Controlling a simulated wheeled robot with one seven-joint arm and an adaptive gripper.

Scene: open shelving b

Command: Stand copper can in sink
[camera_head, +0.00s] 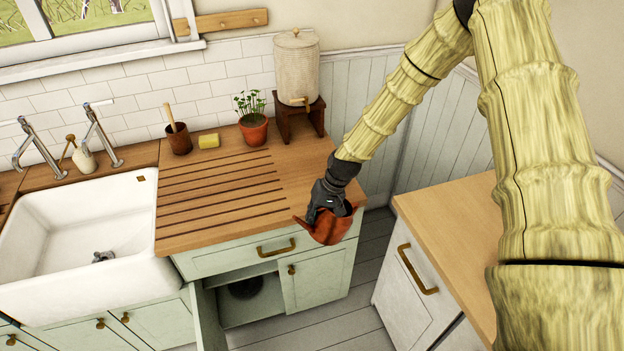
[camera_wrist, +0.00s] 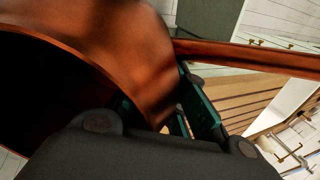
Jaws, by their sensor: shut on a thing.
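My gripper (camera_head: 322,205) is shut on the copper can (camera_head: 329,230) and holds it at the front right corner of the wooden counter, beyond its edge. The can is reddish copper and looks tilted in the head view. In the wrist view the copper can (camera_wrist: 120,50) fills the upper left, with its dark open inside at the far left and a long copper spout or handle reaching right. The gripper (camera_wrist: 185,120) is pressed against its wall. The white sink (camera_head: 75,235) is at the left of the head view, with only a small dark fitting seen on its floor.
The grooved wooden counter (camera_head: 210,210) lies between the can and the sink. A potted plant (camera_head: 253,127), yellow sponge (camera_head: 208,141), brush pot (camera_head: 179,140) and water dispenser (camera_head: 297,65) stand along its back. Taps (camera_head: 100,135) rise behind the sink. A cabinet door (camera_head: 206,318) stands open below.

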